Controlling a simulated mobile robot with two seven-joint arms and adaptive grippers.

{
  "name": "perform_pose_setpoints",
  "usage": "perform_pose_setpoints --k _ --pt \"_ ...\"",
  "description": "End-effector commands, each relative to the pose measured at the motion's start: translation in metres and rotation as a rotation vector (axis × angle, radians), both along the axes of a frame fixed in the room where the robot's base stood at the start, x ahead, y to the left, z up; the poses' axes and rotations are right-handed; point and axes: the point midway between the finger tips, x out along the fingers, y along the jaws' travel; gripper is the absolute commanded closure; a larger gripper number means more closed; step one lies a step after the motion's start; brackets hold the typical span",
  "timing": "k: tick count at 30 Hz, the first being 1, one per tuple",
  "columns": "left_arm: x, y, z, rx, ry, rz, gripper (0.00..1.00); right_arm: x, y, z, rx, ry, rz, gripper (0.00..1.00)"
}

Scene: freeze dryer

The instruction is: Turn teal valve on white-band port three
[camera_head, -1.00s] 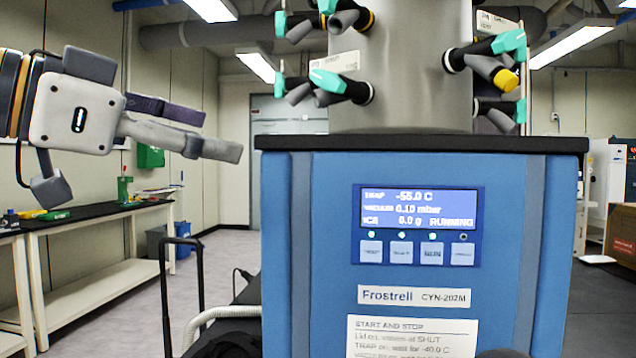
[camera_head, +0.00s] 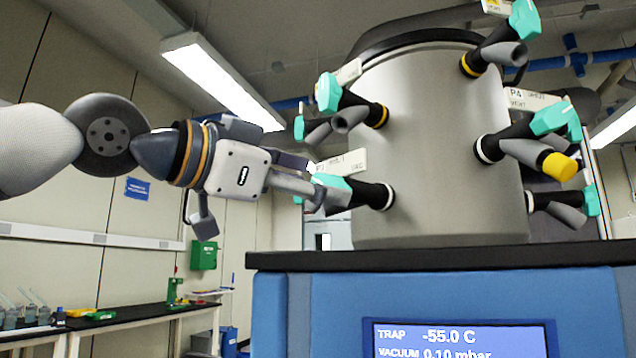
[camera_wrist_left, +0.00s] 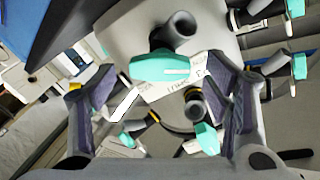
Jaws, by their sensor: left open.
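The port labelled P3 (camera_head: 385,196), with a white band, sticks out at the lower left of the grey drum. Its teal valve (camera_head: 330,181) also shows in the left wrist view (camera_wrist_left: 160,68), near the top centre between the fingers. My left gripper (camera_head: 310,178) is open and reaches this valve from the left, its fingers overlapping the valve's outer end in the head view. In the left wrist view the fingers (camera_wrist_left: 165,95) are spread wide on either side. I cannot tell whether they touch the valve. My right gripper is not in view.
Another teal-valved port (camera_head: 362,112) with a yellow band sits just above. Port P4 (camera_head: 488,149), with a white band and yellow cap, is to the right. The blue dryer cabinet (camera_head: 300,310) has a black top edge below. A bench (camera_head: 140,318) stands at far left.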

Motion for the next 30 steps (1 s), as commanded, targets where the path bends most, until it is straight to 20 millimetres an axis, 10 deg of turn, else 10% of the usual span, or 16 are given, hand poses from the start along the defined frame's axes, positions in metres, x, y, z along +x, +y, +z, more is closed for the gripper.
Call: perform_pose_setpoints --k 11,18,30 --pt "0.0069 -0.0089 0.0010 -0.001 -0.001 -0.001 0.29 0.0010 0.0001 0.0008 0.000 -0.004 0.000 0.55" --pt "0.0068 -0.0087 0.0009 -0.001 -0.001 0.000 0.77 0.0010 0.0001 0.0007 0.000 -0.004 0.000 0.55" --pt "0.0071 -0.0083 0.0005 0.054 -0.061 0.001 0.77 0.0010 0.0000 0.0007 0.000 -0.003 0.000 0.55"
